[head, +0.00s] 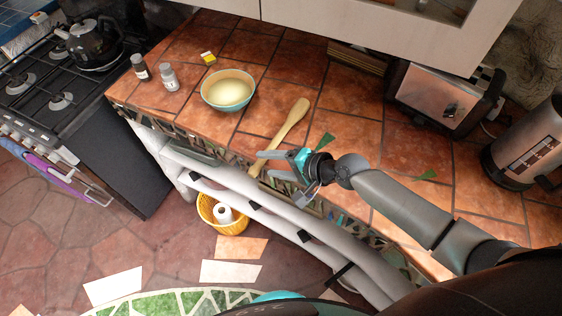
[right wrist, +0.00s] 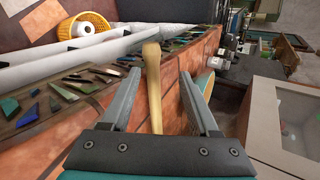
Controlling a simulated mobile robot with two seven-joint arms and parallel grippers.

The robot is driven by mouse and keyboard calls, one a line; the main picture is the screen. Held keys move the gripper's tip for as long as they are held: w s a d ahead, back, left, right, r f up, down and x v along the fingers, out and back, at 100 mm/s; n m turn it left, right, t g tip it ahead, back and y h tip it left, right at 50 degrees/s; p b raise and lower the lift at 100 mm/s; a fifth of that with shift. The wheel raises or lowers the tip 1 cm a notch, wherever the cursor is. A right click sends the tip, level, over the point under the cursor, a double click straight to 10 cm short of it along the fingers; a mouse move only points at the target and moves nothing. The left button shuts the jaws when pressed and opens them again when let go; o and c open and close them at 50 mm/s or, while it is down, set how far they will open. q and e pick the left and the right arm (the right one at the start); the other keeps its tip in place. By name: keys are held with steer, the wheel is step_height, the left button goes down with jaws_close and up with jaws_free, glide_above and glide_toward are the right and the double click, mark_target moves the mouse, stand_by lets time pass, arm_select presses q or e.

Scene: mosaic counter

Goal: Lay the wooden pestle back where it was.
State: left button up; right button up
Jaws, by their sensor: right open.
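The wooden pestle (head: 287,128) lies on the tiled counter, its wide end toward the back and its thin handle reaching the mosaic front edge. My right gripper (head: 265,163) is at the handle end, by the counter's front edge. In the right wrist view the pestle's handle (right wrist: 152,85) runs between the two spread fingers of the right gripper (right wrist: 160,75), with a gap on each side. The right gripper is open and holds nothing. My left gripper is not in view.
Two small bottles (head: 169,77) and a yellow box (head: 208,58) are farther left. A toaster (head: 440,97) and a steel appliance (head: 520,148) stand right. Green shards (head: 325,141) lie nearby.

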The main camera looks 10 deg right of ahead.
steer(key=v, duration=1.5)
steer(key=shift+p, duration=0.45)
steer(key=shift+s, duration=0.1)
